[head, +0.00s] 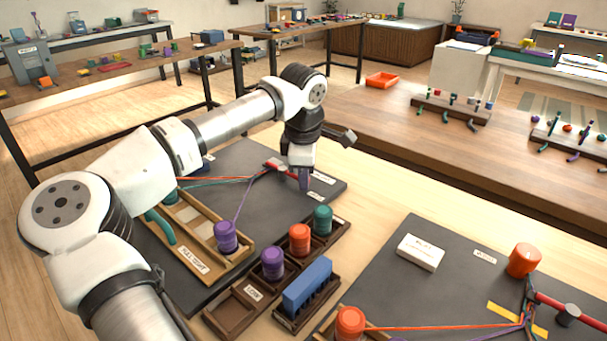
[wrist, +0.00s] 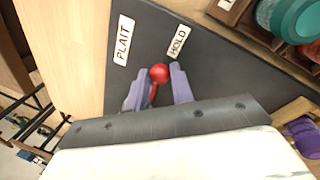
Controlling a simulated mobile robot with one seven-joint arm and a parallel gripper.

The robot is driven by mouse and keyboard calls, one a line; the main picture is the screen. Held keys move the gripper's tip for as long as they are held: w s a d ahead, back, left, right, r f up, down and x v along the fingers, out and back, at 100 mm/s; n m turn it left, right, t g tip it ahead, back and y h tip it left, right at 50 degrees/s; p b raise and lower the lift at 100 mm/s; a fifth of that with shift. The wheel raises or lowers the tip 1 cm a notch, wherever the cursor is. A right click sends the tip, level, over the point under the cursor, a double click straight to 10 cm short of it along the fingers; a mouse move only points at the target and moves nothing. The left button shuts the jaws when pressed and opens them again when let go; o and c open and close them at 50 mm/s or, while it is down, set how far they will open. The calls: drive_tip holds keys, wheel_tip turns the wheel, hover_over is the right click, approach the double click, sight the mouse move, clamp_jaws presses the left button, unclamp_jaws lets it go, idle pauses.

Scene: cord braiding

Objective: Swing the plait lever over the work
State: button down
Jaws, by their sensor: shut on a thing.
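The plait lever is a red bar (head: 283,170) on the dark mat; its round red knob (wrist: 159,73) shows in the wrist view. My gripper (head: 304,184) points down at the lever's end. In the wrist view its purple fingers (wrist: 158,82) stand on either side of the lever just below the knob, shut on it. The PLAIT label (wrist: 123,40) and the HOLD label (wrist: 177,42) lie on the mat beyond the knob.
Small trays hold purple, orange and teal spools and a blue comb-like block (head: 307,286) in front. A second mat (head: 390,285) with a white box (head: 420,252) is at right.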

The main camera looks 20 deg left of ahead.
drive_tip(key=shift+a, duration=0.1)
drive_tip(key=c, duration=1.2)
unclamp_jaws()
drive_tip(key=shift+c, duration=0.2)
drive_tip(key=shift+r, duration=0.1)
wheel_tip(320, 180, up, 14)
drive_tip(key=s, duration=0.2)
drive_tip(key=shift+s+d+f+p, duration=0.25)
drive_tip(key=shift+s+d+p, duration=0.05)
drive_tip(key=shift+p, duration=0.05)
